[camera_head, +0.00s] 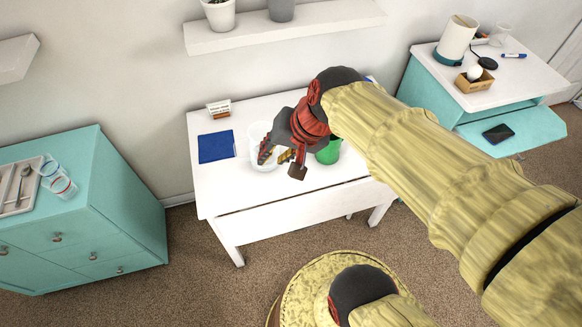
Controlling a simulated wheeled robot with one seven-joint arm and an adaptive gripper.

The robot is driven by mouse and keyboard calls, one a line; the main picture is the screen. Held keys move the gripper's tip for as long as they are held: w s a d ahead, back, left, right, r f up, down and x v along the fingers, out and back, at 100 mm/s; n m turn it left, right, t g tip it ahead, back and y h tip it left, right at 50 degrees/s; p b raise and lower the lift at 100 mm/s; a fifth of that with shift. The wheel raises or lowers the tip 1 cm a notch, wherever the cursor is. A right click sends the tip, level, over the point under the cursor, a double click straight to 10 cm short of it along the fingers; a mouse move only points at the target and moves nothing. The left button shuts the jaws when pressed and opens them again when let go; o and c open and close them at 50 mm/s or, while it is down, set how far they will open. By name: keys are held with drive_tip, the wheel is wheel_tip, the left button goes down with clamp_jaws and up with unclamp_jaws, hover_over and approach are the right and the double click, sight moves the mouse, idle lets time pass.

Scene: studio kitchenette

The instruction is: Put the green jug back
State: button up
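A green jug (329,153) stands on the white table (240,190). Its upper part is hidden behind my arm and gripper. My gripper (281,163) is left of the green jug, over the table, pointing down and toward the front. Its two fingers are spread apart, and I see no jug between them. A clear or whitish container (259,152) stands just left of the gripper and is partly covered by it. I cannot tell whether the gripper touches it.
A blue mat (216,147) and a small sign (218,108) are at the table's left. A teal dresser (115,190) with glasses (63,186) and a tray stands left. A white shelf (290,27) hangs above.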

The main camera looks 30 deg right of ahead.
drive_tip(key=s+r+n+h, duration=0.2)
drive_tip(key=s+n, duration=0.4)
drive_tip(key=s, duration=0.1)
drive_tip(key=shift+r+n, duration=0.25)
drive_tip(key=shift+n, duration=0.15)
idle(0.6)
